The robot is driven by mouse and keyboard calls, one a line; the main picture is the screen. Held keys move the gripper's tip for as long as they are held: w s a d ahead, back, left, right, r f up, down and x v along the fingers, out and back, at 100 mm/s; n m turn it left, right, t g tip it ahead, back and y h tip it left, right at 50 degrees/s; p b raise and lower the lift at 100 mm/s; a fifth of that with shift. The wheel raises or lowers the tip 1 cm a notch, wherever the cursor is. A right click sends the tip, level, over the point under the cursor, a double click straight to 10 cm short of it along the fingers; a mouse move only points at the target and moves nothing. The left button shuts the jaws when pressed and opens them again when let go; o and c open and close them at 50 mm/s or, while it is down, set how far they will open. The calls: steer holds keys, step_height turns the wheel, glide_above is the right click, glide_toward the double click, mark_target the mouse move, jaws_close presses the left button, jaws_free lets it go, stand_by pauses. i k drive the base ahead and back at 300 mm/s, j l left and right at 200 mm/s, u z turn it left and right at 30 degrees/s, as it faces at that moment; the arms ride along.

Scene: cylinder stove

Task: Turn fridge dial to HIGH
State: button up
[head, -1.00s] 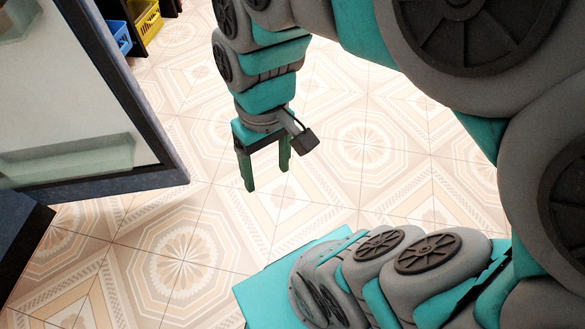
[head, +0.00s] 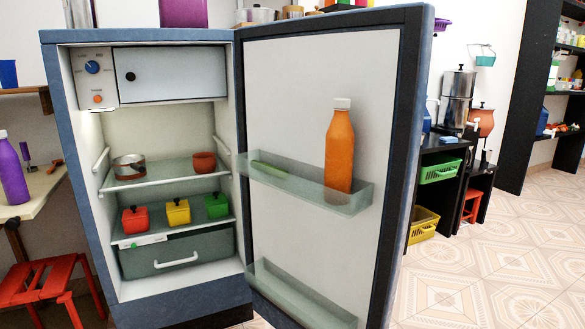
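The fridge (head: 140,38) stands open at the left and centre of the head view. The fridge dial (head: 93,67) is a round blue knob on a pale panel at the inside top left. Small markings surround it, too small to read. An orange button (head: 97,99) sits below the dial. To its right is a closed freezer flap (head: 180,74) with a black knob. My gripper is not in view now.
The fridge door (head: 300,230) is swung open to the right, with an orange bottle (head: 340,150) on its shelf. A red stool (head: 42,285) and a table (head: 35,190) with a purple bottle stand at the left. Tiled floor (head: 490,250) is clear at the right.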

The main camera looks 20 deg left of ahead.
mark_target(93, 67)
steer(key=u, duration=1.7)
